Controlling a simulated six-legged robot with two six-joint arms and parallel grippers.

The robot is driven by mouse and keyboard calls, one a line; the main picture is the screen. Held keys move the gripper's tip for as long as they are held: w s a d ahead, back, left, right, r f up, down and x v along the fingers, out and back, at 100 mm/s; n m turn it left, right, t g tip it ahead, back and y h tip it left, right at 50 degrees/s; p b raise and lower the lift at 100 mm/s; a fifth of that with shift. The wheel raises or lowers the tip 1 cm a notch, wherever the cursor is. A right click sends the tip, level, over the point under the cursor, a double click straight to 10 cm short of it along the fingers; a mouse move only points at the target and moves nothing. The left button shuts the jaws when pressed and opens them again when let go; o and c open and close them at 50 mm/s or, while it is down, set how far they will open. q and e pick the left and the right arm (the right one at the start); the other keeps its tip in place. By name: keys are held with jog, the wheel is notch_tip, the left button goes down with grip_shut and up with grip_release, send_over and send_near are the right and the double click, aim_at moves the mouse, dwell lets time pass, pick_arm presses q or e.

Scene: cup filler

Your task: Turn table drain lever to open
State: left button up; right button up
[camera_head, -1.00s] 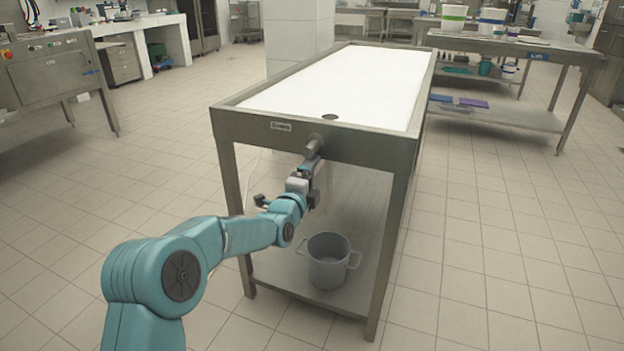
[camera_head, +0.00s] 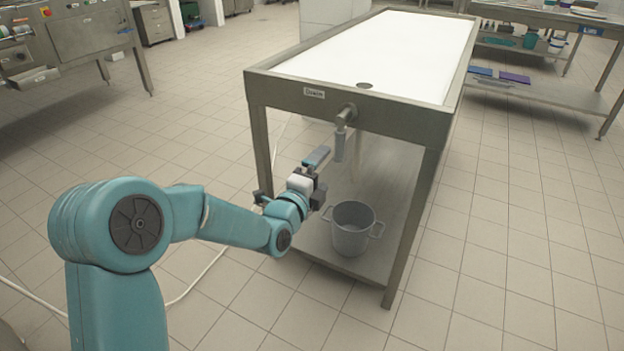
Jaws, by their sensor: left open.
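The steel table (camera_head: 400,112) has a white top, a dark drain hole (camera_head: 365,85) and a small label on its front rim. A drain fitting with a lever (camera_head: 340,143) sticks out from the front edge below the hole. A light grey part of it hangs down, nearly upright; I cannot tell the lever from the spout. My left gripper (camera_head: 317,157) is just left of and slightly below this hanging part, with a visible gap. It is open and holds nothing. My right gripper is not in view.
A grey two-handled pot (camera_head: 352,230) stands on the table's lower shelf, below the fitting. Table legs flank the space under it. A steel machine (camera_head: 85,38) stands at upper left and another table (camera_head: 550,95) at upper right. Tiled floor on both sides is clear.

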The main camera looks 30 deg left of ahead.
pick_arm(q)
jog(key=s, duration=0.4)
jog(key=shift+a, duration=0.1)
jog(key=s+d+f+n+g+h, duration=0.1)
jog(key=s+d+f+g, duration=0.2)
jog(key=f, duration=0.5)
jog(key=s+d+f+n+g, duration=0.1)
jog(key=s+d+f+g, duration=0.15)
jog(key=f, duration=0.65)
jog(key=s+d+f+n+g+h, duration=0.1)
jog(key=s+d+f+n+g, duration=0.15)
jog(key=f, duration=0.55)
jog(key=s+d+f+n+g+h, duration=0.1)
jog(key=s+d+f+n+g, duration=0.15)
jog(key=s+f+n, duration=0.4)
jog(key=s+d+f+n+g, duration=0.15)
jog(key=s+f+g, duration=0.25)
jog(key=s, duration=0.5)
jog(key=s+d+n+g, duration=0.2)
jog(key=s+n+g, duration=0.1)
jog(key=s+n, duration=0.4)
notch_tip(320, 180, up, 29)
jog(key=n+p, duration=0.1)
jog(key=p, duration=2.9)
